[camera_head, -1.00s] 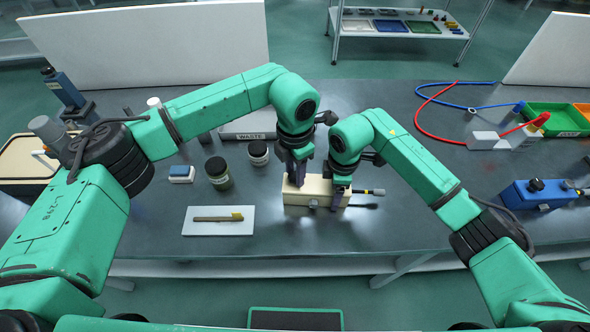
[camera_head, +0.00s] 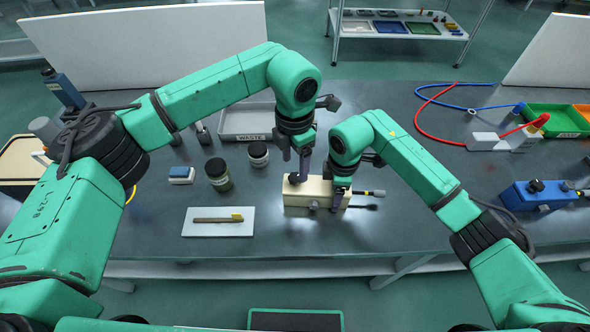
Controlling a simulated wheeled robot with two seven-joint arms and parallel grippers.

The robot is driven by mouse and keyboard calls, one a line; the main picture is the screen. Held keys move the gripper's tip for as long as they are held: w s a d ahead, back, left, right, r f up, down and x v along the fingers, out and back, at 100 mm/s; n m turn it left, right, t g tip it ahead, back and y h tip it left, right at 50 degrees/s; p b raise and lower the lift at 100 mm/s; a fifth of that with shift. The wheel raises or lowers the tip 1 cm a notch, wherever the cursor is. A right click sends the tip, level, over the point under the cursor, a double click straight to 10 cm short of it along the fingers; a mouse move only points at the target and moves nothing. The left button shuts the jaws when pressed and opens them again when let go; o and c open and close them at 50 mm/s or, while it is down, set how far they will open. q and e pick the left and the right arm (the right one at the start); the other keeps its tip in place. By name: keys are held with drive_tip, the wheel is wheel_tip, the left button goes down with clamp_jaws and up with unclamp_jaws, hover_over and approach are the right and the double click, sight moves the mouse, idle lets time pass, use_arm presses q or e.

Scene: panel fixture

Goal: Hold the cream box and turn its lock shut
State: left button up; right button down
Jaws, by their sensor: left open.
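The cream box (camera_head: 298,192) sits on the dark bench at the middle. A small grey round part (camera_head: 313,205) shows on its front face; I cannot tell whether it is the lock or how it is turned. My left gripper (camera_head: 295,166) is open, pointing down just above the left part of the box, with nothing visible between its fingers. My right gripper (camera_head: 339,196) is at the right end of the box, one finger down against the front face. Its other finger is hidden behind the box, and it appears shut on the box.
Black-tipped tools (camera_head: 368,193) lie just right of the box. A waste tray (camera_head: 246,122) stands behind; a blue box (camera_head: 537,195) is far right.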

use_arm(q)
wheel_tip(320, 180, up, 8)
drive_tip(key=t+h, duration=0.3)
drive_tip(key=h, duration=0.1)
approach(294, 177)
drive_tip(key=x, duration=0.8)
clamp_jaws()
